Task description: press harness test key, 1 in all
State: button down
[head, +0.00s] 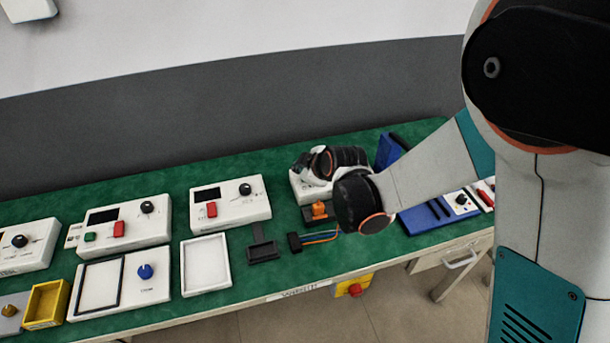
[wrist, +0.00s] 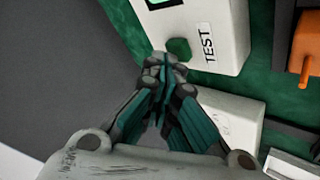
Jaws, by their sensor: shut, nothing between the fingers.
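The harness test key is a green button (wrist: 179,48) on a white box (wrist: 215,25), beside the printed word TEST. My gripper (wrist: 170,66) is shut and empty, with its fingertips just below the key in the wrist view. The tips look very close to the key; I cannot tell whether they touch it. In the head view the white test box (head: 301,190) is mostly covered by my arm, and the key and fingertips are hidden there.
In the head view an orange part (head: 320,210) sits before the box, with a black connector and coloured wires (head: 318,237) nearby. A black holder (head: 262,250), a white tray (head: 206,265) and other control boxes (head: 230,203) stand left. A blue rack (head: 430,215) is right.

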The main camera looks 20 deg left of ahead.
jog(key=shift+r, duration=0.6)
jog(key=shift+r+p, duration=1.9)
jog(key=shift+r, duration=0.65)
